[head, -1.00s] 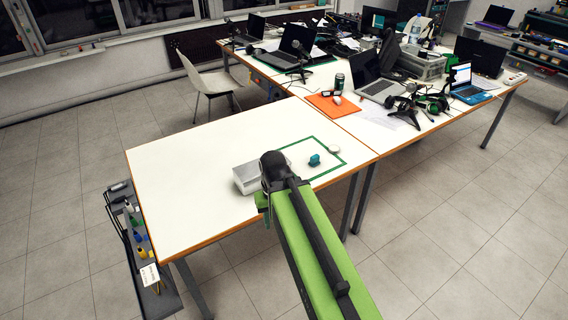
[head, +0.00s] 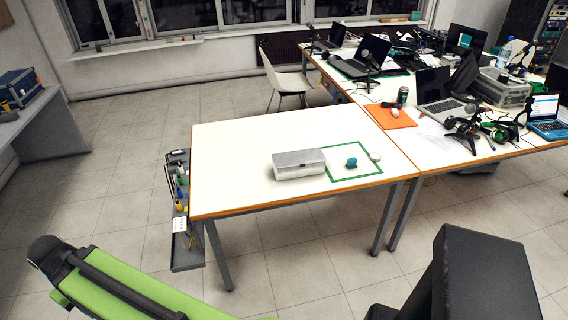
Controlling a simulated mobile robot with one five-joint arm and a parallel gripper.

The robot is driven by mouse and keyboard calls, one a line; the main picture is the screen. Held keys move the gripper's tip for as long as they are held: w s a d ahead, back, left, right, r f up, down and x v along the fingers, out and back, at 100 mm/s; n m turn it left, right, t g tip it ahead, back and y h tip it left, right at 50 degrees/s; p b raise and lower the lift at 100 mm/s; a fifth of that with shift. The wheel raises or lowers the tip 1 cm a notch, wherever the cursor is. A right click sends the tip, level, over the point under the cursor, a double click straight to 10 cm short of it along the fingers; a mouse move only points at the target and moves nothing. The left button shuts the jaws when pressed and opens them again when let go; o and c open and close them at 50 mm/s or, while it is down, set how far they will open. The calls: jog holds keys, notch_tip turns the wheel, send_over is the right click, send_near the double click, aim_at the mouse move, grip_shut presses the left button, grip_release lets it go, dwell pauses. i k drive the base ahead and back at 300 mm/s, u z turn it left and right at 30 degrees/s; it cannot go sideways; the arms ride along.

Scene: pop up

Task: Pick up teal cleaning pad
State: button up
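The teal cleaning pad (head: 351,163) is a small teal block on the white table (head: 240,150), inside a green taped outline (head: 366,180). My green and black arm shows at the lower left, well away from the table and the pad. My gripper's fingers are not visible in this view.
A dark rack (head: 180,210) with bottles hangs at the table's left side. A second table behind to the right holds laptops (head: 440,92), headphones and an orange sheet (head: 389,116). A white chair (head: 284,82) stands behind. The floor in front is open.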

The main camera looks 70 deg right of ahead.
aim_at(351, 162)
jog(key=z, duration=0.25)
jog(key=k, duration=0.1)
jog(key=u, duration=1.8)
jog(key=k, duration=2.6)
jog(key=z, duration=1.05)
jog(key=i, duration=0.95)
